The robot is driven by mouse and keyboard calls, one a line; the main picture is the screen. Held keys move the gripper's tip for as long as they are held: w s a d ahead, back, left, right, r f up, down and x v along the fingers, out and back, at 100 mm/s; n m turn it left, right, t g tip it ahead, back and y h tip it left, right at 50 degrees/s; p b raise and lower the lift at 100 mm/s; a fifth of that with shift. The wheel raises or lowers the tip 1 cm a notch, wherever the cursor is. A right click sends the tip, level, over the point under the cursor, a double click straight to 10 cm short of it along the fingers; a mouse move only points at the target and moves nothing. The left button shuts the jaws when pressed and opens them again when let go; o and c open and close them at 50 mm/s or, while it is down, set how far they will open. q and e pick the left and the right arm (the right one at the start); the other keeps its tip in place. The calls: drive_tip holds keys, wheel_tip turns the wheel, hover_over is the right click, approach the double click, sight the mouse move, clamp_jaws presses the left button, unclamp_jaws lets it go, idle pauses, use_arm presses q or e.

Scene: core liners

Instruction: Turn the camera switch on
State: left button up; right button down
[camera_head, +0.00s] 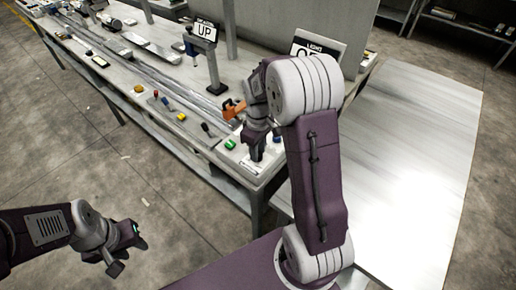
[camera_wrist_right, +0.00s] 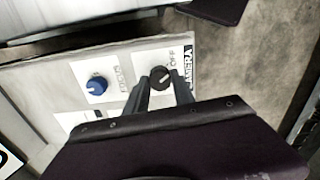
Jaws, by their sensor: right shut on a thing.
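The camera switch is a black rotary knob (camera_wrist_right: 160,78) on a white plate in the right wrist view. The plate carries the words CAMERA and OFF, and the knob has a pale pointer line. My right gripper (camera_wrist_right: 163,84) has its fingers on either side of the knob and is shut on it. In the head view my right gripper (camera_head: 257,152) reaches down to the near right end of the bench, and the knob is hidden there. My left gripper (camera_head: 128,252) hangs over the floor at lower left, fingers apart and empty.
A blue knob (camera_wrist_right: 97,85) sits on a plate beside the camera switch. The long bench (camera_head: 172,120) holds several coloured controls, including a green button (camera_head: 230,144). An UP sign (camera_head: 204,31) and a LIGHT sign (camera_head: 314,52) stand behind. An orange part (camera_head: 233,109) is close to my right wrist.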

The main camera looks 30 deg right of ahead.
drive_tip(key=m+p, duration=0.2)
drive_tip(key=m, duration=0.1)
drive_tip(key=shift+r+m, duration=0.2)
drive_tip(key=shift+m, duration=0.1)
drive_tip(key=m+p, duration=0.2)
drive_tip(key=m, duration=0.2)
drive_tip(key=shift+m+p, duration=0.3)
drive_tip(key=shift+p, duration=0.05)
drive_tip(key=m+p, duration=0.2)
drive_tip(key=m, duration=0.2)
drive_tip(key=shift+f+m+p, duration=0.1)
drive_tip(key=shift+m+p, duration=0.4)
drive_tip(key=shift+m, duration=1.2)
drive_tip(key=shift+w, duration=0.1)
drive_tip(key=c, duration=1.1)
unclamp_jaws()
drive_tip(key=shift+f, duration=0.1)
drive_tip(key=shift+o, duration=0.2)
wheel_tip(320, 180, up, 9)
